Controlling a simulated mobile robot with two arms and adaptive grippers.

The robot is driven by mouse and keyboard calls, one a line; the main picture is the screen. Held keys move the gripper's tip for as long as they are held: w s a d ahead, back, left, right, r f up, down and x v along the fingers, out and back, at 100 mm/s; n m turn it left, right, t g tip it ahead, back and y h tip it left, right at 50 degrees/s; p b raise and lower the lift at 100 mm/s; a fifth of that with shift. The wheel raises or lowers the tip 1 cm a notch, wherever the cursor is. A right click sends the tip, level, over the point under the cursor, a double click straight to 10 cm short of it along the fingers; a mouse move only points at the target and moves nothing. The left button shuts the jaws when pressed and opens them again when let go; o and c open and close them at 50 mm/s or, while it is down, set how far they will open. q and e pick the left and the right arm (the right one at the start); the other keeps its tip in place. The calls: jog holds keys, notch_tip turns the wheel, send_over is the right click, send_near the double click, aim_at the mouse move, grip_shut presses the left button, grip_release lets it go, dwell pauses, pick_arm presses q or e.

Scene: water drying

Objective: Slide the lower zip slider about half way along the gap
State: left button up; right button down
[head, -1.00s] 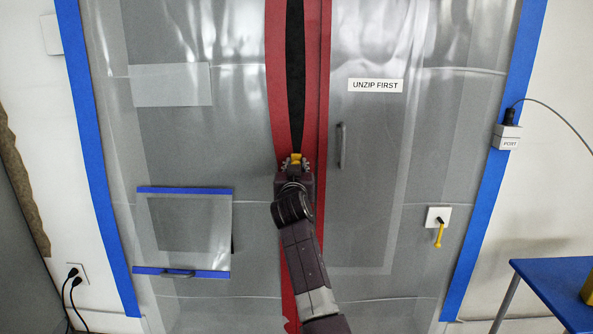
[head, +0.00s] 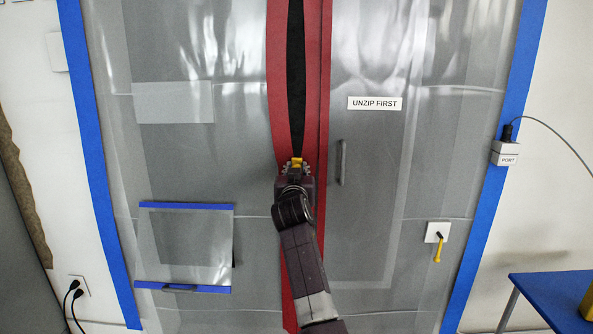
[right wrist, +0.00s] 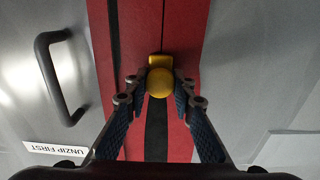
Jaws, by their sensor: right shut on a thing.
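The yellow lower zip slider (head: 297,161) sits at the bottom point of the dark gap (head: 296,90) in the red zip strip (head: 280,110). In the head view it is level with the grey door handle to its right. My right gripper (head: 296,166) comes from below and is shut on the slider. In the right wrist view, which is turned upside down, the yellow slider (right wrist: 160,80) lies between the two fingertips. The gap narrows to it, and the strip beyond it is closed. The upper end of the gap is out of view. My left gripper is not in view.
The plastic sheet has a grey handle (head: 341,162) and an "UNZIP FIRST" label (head: 375,104). A taped flap (head: 185,245) is at lower left. A yellow-handled item (head: 437,248) hangs at right. A blue table (head: 553,293) stands at lower right.

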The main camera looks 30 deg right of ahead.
jog(key=c, duration=1.7)
grip_release()
jog(key=shift+o, duration=0.2)
jog(key=shift+s+a, duration=0.1)
jog(key=v, duration=1.2)
